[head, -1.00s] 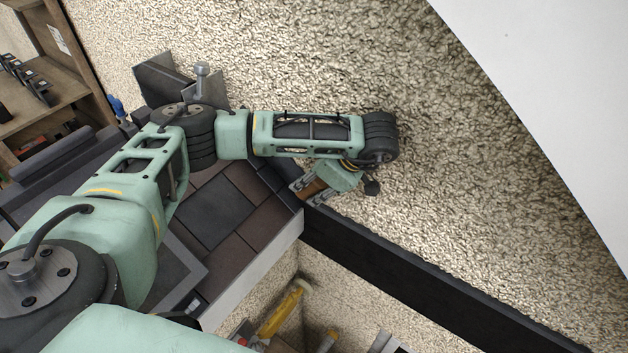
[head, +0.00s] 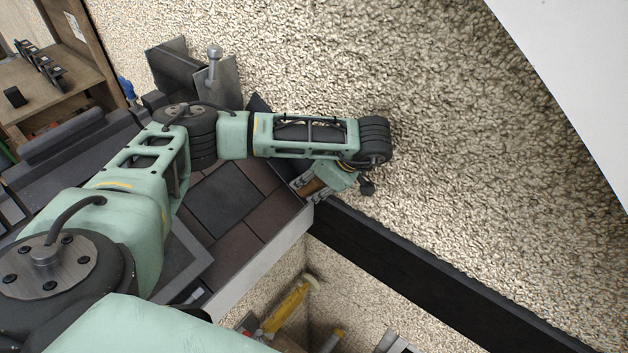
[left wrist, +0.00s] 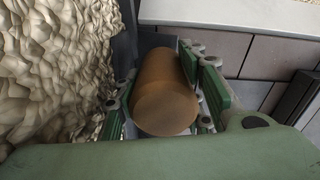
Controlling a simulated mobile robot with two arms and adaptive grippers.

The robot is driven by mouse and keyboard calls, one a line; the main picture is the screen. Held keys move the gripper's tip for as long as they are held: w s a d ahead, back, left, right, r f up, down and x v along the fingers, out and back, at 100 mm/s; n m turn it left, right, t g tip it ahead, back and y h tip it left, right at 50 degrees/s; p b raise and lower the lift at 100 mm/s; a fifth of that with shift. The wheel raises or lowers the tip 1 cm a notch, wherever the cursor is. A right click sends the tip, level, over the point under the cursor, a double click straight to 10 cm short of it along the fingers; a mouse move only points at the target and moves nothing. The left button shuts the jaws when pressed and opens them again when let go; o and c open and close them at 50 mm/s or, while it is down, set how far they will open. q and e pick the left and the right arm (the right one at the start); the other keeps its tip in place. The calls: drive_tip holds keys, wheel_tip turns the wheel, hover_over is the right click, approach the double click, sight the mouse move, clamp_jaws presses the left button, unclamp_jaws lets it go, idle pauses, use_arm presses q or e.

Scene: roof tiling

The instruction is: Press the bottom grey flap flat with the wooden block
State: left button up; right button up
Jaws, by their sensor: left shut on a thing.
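My left gripper (head: 311,188) is shut on a brown wooden block (left wrist: 166,90), which looks rounded at its near end in the left wrist view. In the head view the gripper is at the lower right corner of the tiled roof, close to the rough wall. A strip of grey flap (left wrist: 156,40) shows beyond the block in the left wrist view, between wall and tiles. The block's far end and most of the flap there are hidden, so I cannot tell if they touch. My right gripper is not in view.
Brown and grey tiles (head: 225,200) cover the roof left of the gripper. The rough stone wall (head: 460,150) rises close on the right. A dark beam (head: 400,260) runs from the roof corner to lower right. A yellow tool (head: 290,305) lies below the roof edge.

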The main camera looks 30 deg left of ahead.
use_arm(q)
drive_tip(key=shift+b+x, duration=0.95)
drive_tip(key=shift+x, duration=0.3)
drive_tip(key=shift+a+f, duration=0.2)
drive_tip(key=shift+f, duration=0.1)
drive_tip(key=shift+a+f+b, duration=0.15)
drive_tip(key=shift+f+b, duration=0.1)
drive_tip(key=shift+b, duration=0.2)
drive_tip(key=shift+a+f, duration=0.2)
drive_tip(key=shift+f, duration=0.05)
drive_tip(key=shift+a+f+b, duration=0.2)
drive_tip(key=shift+f+b, duration=0.1)
drive_tip(key=shift+b, duration=0.15)
drive_tip(key=shift+r, duration=0.15)
drive_tip(key=shift+p+v, duration=1.65)
drive_tip(key=shift+v, duration=0.95)
drive_tip(key=shift+p+v, duration=0.65)
drive_tip(key=shift+v, duration=0.6)
drive_tip(key=shift+d, duration=0.15)
